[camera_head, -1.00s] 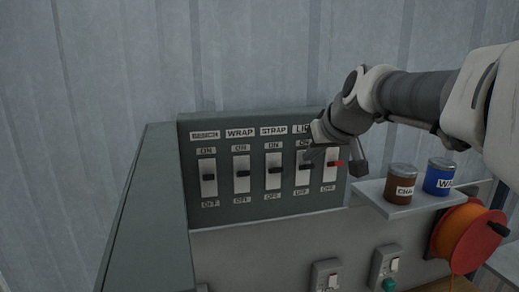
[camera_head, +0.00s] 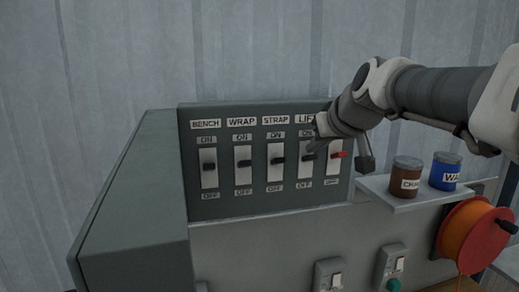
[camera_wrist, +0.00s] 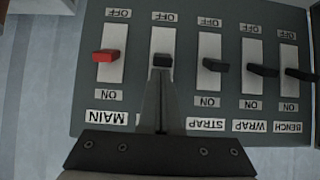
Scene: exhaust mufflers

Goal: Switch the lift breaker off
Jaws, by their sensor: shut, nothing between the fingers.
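The lift breaker (camera_head: 307,171) is a black lever on a white plate, under a partly hidden LIFT label, on the grey panel. Its lever shows in the wrist view (camera_wrist: 162,60), which sees the panel upside down. My gripper (camera_wrist: 160,74) is shut and empty, its fingertips right at the lift lever on the ON side. I cannot tell whether they touch. In the head view my gripper (camera_head: 317,146) covers part of the plate and label. The lift lever stands at about the same height as its neighbours.
The strap (camera_head: 276,162), wrap (camera_head: 243,163) and bench (camera_head: 209,167) breakers stand to the left. The red-levered main breaker (camera_head: 338,155) is close on the right. A shelf (camera_head: 405,203) with a brown can (camera_head: 406,175) and a blue can (camera_head: 445,172) juts out further right.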

